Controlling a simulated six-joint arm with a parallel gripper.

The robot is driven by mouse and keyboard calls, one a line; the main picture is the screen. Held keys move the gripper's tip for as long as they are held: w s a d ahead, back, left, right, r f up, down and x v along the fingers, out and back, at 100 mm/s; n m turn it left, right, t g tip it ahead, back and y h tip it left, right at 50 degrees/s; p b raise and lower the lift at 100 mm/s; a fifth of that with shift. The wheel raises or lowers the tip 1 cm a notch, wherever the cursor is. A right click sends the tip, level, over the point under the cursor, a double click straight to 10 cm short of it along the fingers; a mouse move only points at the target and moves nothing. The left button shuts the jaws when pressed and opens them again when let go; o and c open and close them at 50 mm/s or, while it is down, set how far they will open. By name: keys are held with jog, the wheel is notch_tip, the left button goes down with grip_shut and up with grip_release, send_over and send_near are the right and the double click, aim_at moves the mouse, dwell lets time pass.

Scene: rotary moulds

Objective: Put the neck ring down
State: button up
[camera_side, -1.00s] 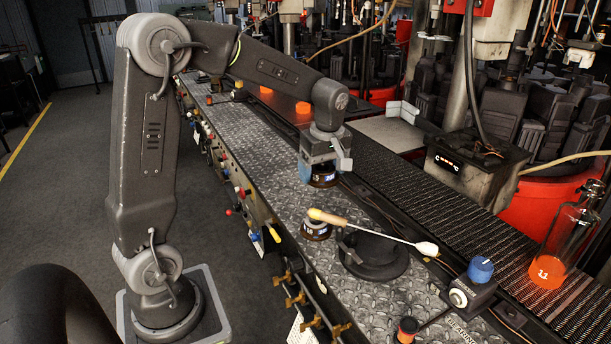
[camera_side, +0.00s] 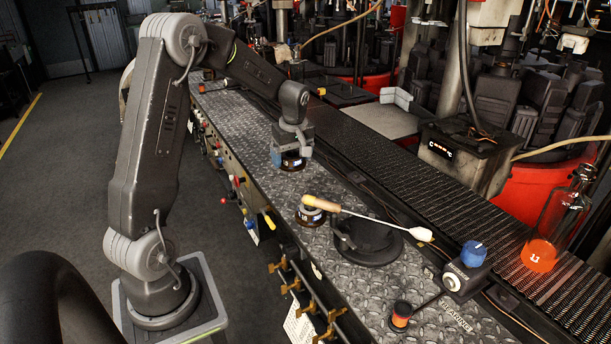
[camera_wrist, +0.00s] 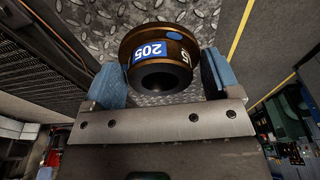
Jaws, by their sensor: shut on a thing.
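The neck ring (camera_wrist: 160,56) is a dark bronze ring with a blue "205" label and a dark central bore. In the wrist view it sits between the blue pads of my gripper (camera_wrist: 160,84), which is shut on it. In the side view my gripper (camera_side: 291,152) points down over the diamond-plate deck, and the neck ring (camera_side: 292,164) shows as a dark band beneath it. I cannot tell whether the ring touches the plate. A second, similar ring (camera_side: 310,216) with a pale label stands on the deck nearer the camera.
A swab with a wooden handle (camera_side: 322,203) lies across a black round stand (camera_side: 370,243). A conveyor (camera_side: 440,185) carries a bottle (camera_side: 555,225). The deck (camera_side: 245,128) left of my gripper looks clear.

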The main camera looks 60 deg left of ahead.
aim_at(307, 186)
jog(key=w+d+f, duration=0.2)
jog(key=w, duration=0.1)
jog(key=shift+w+d+f, duration=0.15)
jog(key=shift+w+f, duration=0.05)
jog(key=shift+w, duration=0.1)
jog(key=shift+f, duration=2)
jog(key=shift+f, duration=0.15)
jog(key=o, duration=1)
jog(key=shift+c, duration=0.2)
